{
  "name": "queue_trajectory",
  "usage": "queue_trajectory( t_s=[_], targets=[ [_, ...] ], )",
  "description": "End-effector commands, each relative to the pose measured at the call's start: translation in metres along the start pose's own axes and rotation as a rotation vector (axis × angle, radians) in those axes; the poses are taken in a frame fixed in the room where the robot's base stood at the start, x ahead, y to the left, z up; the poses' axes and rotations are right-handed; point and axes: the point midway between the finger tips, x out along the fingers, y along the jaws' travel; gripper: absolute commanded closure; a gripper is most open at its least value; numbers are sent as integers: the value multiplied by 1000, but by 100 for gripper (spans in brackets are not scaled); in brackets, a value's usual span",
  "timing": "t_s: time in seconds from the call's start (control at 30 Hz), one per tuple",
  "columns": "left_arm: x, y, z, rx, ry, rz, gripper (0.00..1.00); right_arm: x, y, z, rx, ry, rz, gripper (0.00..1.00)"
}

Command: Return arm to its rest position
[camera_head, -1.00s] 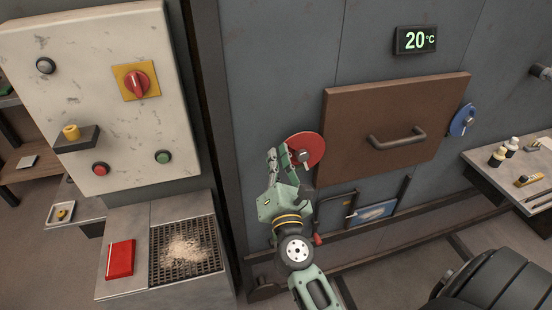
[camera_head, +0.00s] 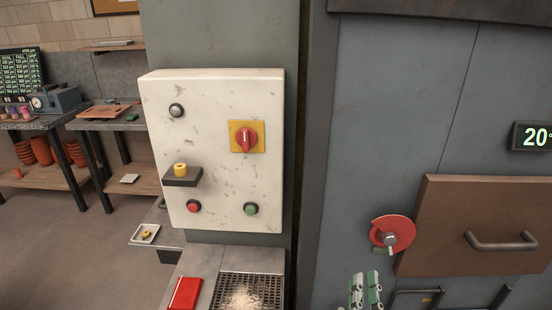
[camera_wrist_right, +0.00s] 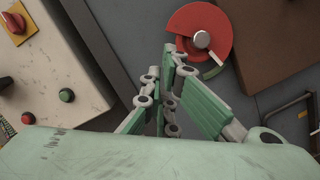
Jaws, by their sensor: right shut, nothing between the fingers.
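My right gripper (camera_head: 366,288) shows at the bottom of the head view, with only its green fingertips in the frame. It is below and a little left of the red round disc (camera_head: 392,233) beside the brown door. In the right wrist view the green fingers (camera_wrist_right: 172,75) are shut with nothing held between them. The red disc (camera_wrist_right: 200,25) with its grey knob is beyond the fingertips there, apart from them as far as I can tell. My left gripper is in neither view.
A white control panel (camera_head: 215,110) with a red rotary switch (camera_head: 246,138) stands left of my right gripper. Below it are a red box (camera_head: 185,294) and a grate (camera_head: 262,283) with pale crumbs. The brown door (camera_head: 470,205) has a grey handle (camera_head: 500,241). Shelves with pots are at far left.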

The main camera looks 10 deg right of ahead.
Motion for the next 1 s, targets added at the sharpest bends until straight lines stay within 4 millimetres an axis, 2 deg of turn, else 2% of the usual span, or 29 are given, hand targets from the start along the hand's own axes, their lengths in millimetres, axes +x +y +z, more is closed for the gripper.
queue_trajectory(
  t_s=[0.07, 0.17, 0.27, 0.3, 0.37, 0.4, 0.5, 0.6, 0.67, 0.73, 0.87, 0.9, 1.0],
  targets=[
    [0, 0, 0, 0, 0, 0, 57, -1, -2, -18, -96, 30, 17, 100],
    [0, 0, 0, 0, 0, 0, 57, -8, -9, -64, -365, 109, 75, 100],
    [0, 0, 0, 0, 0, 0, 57, -25, -25, -131, -754, 220, 188, 100],
    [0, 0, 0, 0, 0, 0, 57, -34, -35, -159, -917, 264, 247, 100],
    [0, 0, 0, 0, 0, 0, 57, -52, -50, -199, -1152, 325, 346, 100],
    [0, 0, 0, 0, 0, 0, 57, -65, -62, -224, -1301, 362, 420, 100],
    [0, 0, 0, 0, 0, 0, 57, -103, -98, -280, -1648, 443, 629, 100],
    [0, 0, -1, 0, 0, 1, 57, -148, -140, -328, -1957, 503, 884, 100],
    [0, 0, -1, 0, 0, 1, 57, -178, -167, -350, -2121, 524, 1059, 100],
    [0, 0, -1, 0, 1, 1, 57, -215, -201, -371, -2287, 535, 1288, 100],
    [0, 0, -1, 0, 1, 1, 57, -287, -266, -394, -2507, 494, 1786, 100],
    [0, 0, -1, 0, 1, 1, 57, -309, -286, -396, 2387, -434, -1835, 100],
    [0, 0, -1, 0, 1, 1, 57, -361, -330, -394, 2028, -275, -1876, 100]
  ],
)
